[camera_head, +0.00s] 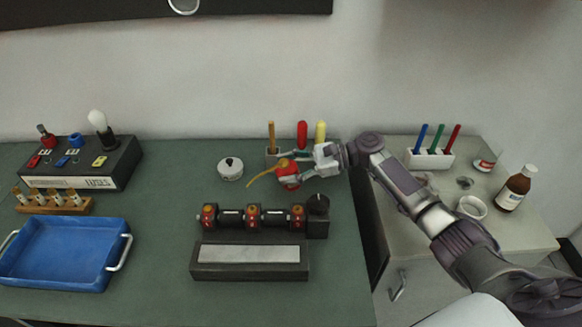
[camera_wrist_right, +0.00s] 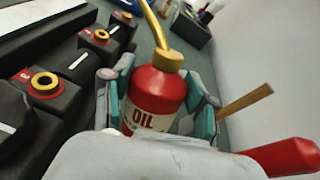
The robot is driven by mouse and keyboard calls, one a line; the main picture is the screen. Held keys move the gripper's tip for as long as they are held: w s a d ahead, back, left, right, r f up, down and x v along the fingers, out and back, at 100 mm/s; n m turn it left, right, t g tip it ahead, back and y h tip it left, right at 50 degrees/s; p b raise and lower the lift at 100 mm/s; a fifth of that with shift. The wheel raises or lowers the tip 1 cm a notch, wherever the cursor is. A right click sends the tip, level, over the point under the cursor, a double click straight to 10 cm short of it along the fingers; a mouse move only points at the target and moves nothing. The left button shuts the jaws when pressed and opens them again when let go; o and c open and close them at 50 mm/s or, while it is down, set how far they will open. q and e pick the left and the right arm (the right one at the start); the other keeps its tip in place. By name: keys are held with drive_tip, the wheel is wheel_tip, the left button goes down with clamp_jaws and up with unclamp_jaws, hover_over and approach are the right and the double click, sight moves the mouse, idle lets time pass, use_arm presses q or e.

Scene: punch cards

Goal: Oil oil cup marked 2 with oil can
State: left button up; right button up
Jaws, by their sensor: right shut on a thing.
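My right gripper (camera_head: 290,172) is shut on the red oil can (camera_head: 288,182), also seen in the right wrist view (camera_wrist_right: 155,98) with its OIL label and yellow spout between the fingers (camera_wrist_right: 155,105). In the head view the can is behind the dark shaft stand, its spout pointing left. Three red oil cups with brass rings sit on the stand: left (camera_head: 208,215), middle (camera_head: 253,214) and right (camera_head: 298,215). In the wrist view the nearest cup (camera_wrist_right: 45,82) seems marked 3; the middle cup's mark (camera_wrist_right: 100,37) is too small to read surely. My left gripper is out of view.
A tool holder (camera_head: 273,158) with upright tools stands behind the can. A round white tin (camera_head: 230,168) is to the left. A grey block (camera_head: 250,270) lies in front of the stand. A blue tray (camera_head: 122,240) and switch box (camera_head: 125,165) are at left. A brown bottle (camera_head: 513,190) stands at right.

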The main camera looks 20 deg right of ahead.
drive_tip(key=r+n+h+p, duration=0.3)
drive_tip(key=h+p, duration=0.1)
drive_tip(key=shift+d+r+t, duration=0.3)
drive_tip(key=shift+d+r, duration=0.05)
drive_tip(key=shift+d, duration=0.05)
wheel_tip(320, 180, down, 2)
drive_tip(key=shift+a+f+b, duration=0.1)
drive_tip(key=shift+b, duration=0.5)
drive_tip(key=shift+w+f+b, duration=0.15)
drive_tip(key=shift+f+b, duration=0.25)
drive_tip(key=shift+f, duration=0.4)
drive_tip(key=shift+f+p, duration=0.2)
drive_tip(key=shift+p, duration=0.1)
drive_tip(key=shift+p, duration=0.65)
idle(0.4)
idle(1.9)
